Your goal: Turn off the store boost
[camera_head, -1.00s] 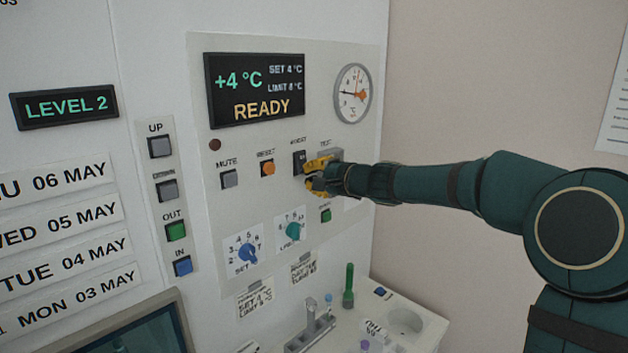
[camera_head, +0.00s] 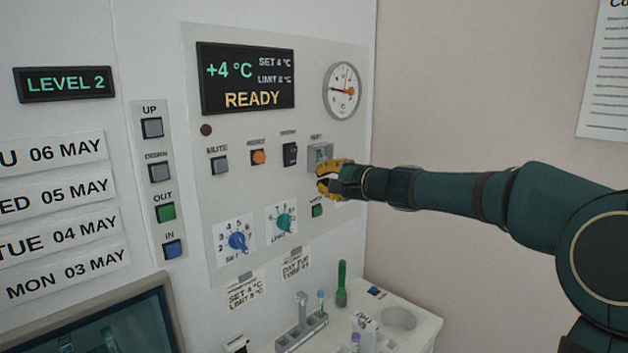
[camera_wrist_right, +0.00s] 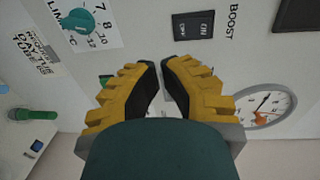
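The boost switch (camera_head: 290,154) is a black rocker on the pale control panel (camera_head: 215,265), between the orange button and the grey test fixture. In the right wrist view, the boost switch (camera_wrist_right: 193,25) shows at the top, with BOOST beside it and ON legible on its face. My right gripper (camera_head: 325,180) is in front of the panel, right of and below the switch, apart from it. In the right wrist view, the yellow fingertips of the right gripper (camera_wrist_right: 160,66) are nearly together with nothing between them. My left gripper is out of view.
The grey test fixture (camera_head: 320,155) and a green button (camera_head: 317,210) are close to my right gripper. The mute button (camera_head: 220,164), orange button (camera_head: 258,157), set knob (camera_head: 238,241) and limit knob (camera_head: 284,222) are nearby. A gauge (camera_head: 342,90) and display reading READY (camera_head: 248,78) are above.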

